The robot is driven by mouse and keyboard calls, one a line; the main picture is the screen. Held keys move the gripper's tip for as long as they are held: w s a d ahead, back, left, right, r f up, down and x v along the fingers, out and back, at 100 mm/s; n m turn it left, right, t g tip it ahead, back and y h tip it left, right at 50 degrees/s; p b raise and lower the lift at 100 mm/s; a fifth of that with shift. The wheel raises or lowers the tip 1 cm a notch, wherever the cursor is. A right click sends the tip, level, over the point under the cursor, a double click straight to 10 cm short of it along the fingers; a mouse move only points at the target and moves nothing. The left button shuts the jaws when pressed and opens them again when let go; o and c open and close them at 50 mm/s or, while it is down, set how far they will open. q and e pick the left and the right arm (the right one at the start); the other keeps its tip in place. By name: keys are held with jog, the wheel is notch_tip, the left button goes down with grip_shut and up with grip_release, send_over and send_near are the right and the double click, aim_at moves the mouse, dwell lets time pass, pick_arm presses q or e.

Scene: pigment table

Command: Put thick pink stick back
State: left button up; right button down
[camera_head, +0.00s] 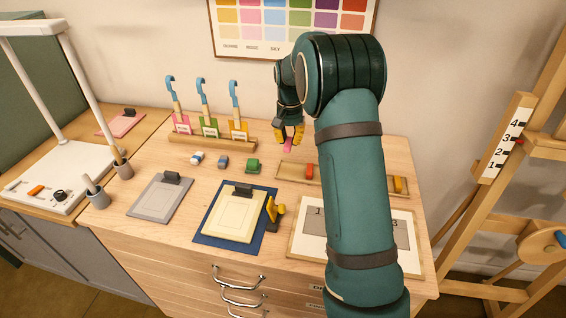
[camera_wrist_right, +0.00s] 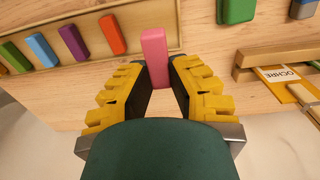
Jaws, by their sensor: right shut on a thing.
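My right gripper (camera_head: 289,134) is shut on the thick pink stick (camera_head: 288,147), which points down over the back of the table. In the right wrist view the pink stick (camera_wrist_right: 155,55) stands out between the yellow fingertips (camera_wrist_right: 157,68). The wooden tray (camera_head: 284,171) lies just in front of it, partly hidden by my right arm. A red-orange stick (camera_head: 309,171) and a yellow stick (camera_head: 399,184) show in it. The wrist view shows the tray beside the pink stick, with red-orange (camera_wrist_right: 113,34), purple (camera_wrist_right: 73,42), blue (camera_wrist_right: 41,49) and green (camera_wrist_right: 14,57) sticks. My left gripper is out of view.
A green block (camera_head: 253,166) and blue blocks (camera_head: 223,162) stand left of the tray. A wooden rack (camera_head: 212,143) holds tagged blue-handled tools. A yellow-handled tool (camera_head: 274,209) and pale clipboard (camera_head: 233,216) lie in front. My arm covers part of a numbered board (camera_head: 302,238).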

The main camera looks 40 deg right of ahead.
aim_at(289, 168)
jog(key=f, duration=0.2)
jog(key=f+b, duration=0.1)
jog(key=f, duration=0.1)
jog(key=shift+s, duration=0.3)
notch_tip(289, 168, down, 5)
jog(key=shift+w+f+b, duration=0.1)
jog(key=shift+b, duration=0.45)
jog(key=c, duration=1)
grip_release()
notch_tip(289, 168, up, 12)
jog(key=p, duration=0.3)
